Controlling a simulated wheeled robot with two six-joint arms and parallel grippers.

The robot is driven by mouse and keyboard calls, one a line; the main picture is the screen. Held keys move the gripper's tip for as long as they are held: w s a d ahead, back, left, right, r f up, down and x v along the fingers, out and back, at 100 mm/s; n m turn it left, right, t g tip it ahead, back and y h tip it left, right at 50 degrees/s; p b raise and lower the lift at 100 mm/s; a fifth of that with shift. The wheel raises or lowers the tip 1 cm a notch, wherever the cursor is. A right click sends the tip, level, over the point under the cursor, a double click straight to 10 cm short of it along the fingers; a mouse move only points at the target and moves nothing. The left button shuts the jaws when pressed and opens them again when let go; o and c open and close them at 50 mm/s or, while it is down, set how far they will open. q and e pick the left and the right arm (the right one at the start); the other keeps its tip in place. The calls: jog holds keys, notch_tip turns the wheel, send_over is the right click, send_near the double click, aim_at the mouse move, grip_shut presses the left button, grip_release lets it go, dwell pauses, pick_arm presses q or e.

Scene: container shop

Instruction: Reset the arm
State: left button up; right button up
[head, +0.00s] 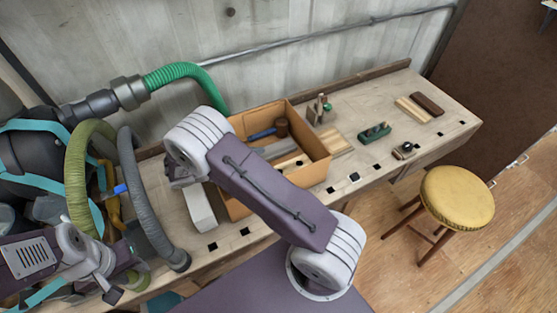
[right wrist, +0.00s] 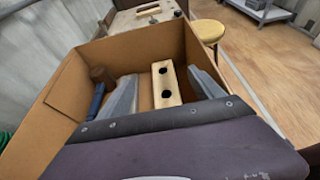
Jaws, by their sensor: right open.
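My right arm crosses the middle of the head view and hides most of its gripper. In the right wrist view, my right gripper (right wrist: 165,88) is open, with its two grey fingers apart inside a cardboard box (right wrist: 60,110). A pale wooden block with dark holes (right wrist: 166,85) lies between the fingers; I cannot tell if they touch it. The box also shows in the head view (head: 312,145). My left gripper (head: 108,280) is at the lower left edge of the head view, near hoses; its jaws are unclear.
A mallet with a blue handle (head: 280,127) lies in the box. The workbench (head: 360,105) holds a green plane (head: 374,132), wood pieces (head: 411,109) and small tools. A yellow stool (head: 457,196) stands at right. Thick hoses (head: 150,200) crowd the left.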

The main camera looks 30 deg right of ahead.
jog(key=shift+v, duration=0.75)
jog(key=shift+d, duration=0.1)
